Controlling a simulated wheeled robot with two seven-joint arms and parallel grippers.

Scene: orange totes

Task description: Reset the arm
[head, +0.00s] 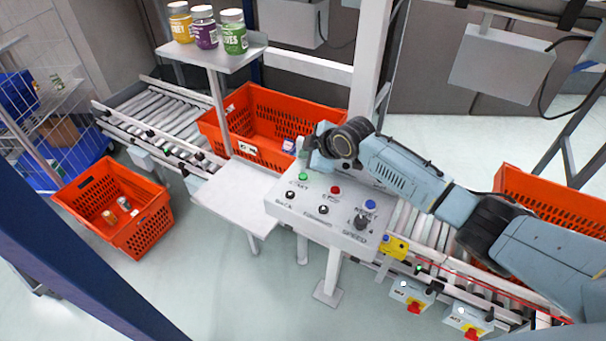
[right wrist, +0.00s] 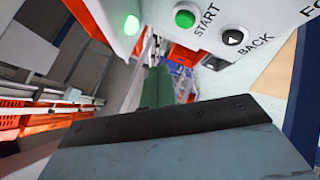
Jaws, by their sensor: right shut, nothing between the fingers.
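My right arm (head: 400,170) reaches in from the right in the head view, over the conveyor and the control panel. My right gripper (head: 305,160) is at the far left edge of the panel, just above the green START button (head: 303,177). It is shut and empty. The head view does not show clearly whether it touches the panel. In the right wrist view, the green START button (right wrist: 184,19) and the black BACK button (right wrist: 232,37) are close ahead, and a green light (right wrist: 131,25) glows beside them. My left gripper is not in view.
The control panel (head: 330,208) also has red, blue and black controls. An orange tote (head: 262,100) sits on the conveyor behind it, another (head: 560,200) at right. A shelf (head: 215,55) holds three jars. An orange tote (head: 150,232) with small items is at left.

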